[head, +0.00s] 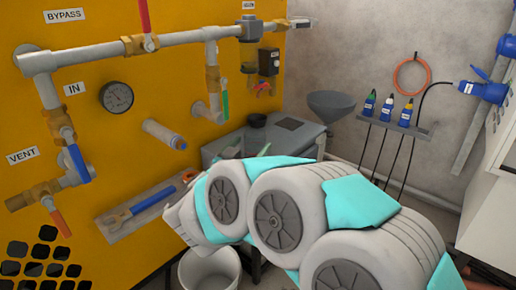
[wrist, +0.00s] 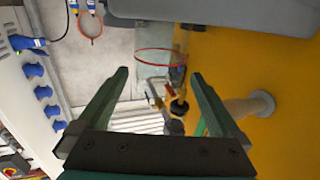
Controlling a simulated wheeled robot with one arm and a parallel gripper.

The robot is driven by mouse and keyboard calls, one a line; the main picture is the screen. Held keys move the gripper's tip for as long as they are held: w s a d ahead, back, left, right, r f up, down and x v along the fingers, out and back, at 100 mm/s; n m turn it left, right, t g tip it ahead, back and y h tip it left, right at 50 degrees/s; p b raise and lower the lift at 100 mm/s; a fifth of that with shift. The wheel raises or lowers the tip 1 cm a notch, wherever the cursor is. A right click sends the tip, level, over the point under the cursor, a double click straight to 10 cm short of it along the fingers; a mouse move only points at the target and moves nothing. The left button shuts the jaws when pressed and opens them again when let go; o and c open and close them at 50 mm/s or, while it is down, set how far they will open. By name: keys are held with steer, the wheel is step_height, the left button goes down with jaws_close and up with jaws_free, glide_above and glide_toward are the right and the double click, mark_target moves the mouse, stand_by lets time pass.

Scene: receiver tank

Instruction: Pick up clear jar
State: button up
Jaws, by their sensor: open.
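In the wrist view, a see-through shape with a thin red ring (wrist: 160,51) lies just beyond the fingertips, near the middle; it may be the clear jar, but its outline is faint. My gripper (wrist: 158,78) is open, its two dark green fingers wide apart, with nothing held between them. Brass and black fittings (wrist: 179,106) show between the fingers, farther off. In the head view my own arm hides most of the gripper and I cannot make out a clear jar.
A yellow panel (head: 120,130) carries pipes, valves and a gauge (head: 117,97). A grey funnel (head: 332,104) stands by the back corner. A wrench (head: 140,205) lies on a small shelf. A white bucket (head: 210,270) stands below. Blue-capped connectors (head: 387,105) line a wall rack.

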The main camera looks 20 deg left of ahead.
mark_target(259, 135)
steer(key=w, duration=0.2)
steer(key=w+b, duration=0.1)
steer(key=w, duration=0.3)
steer(key=shift+w+d+r, duration=0.2)
steer(key=shift+w+d, duration=0.15)
steer(key=c, duration=1.3)
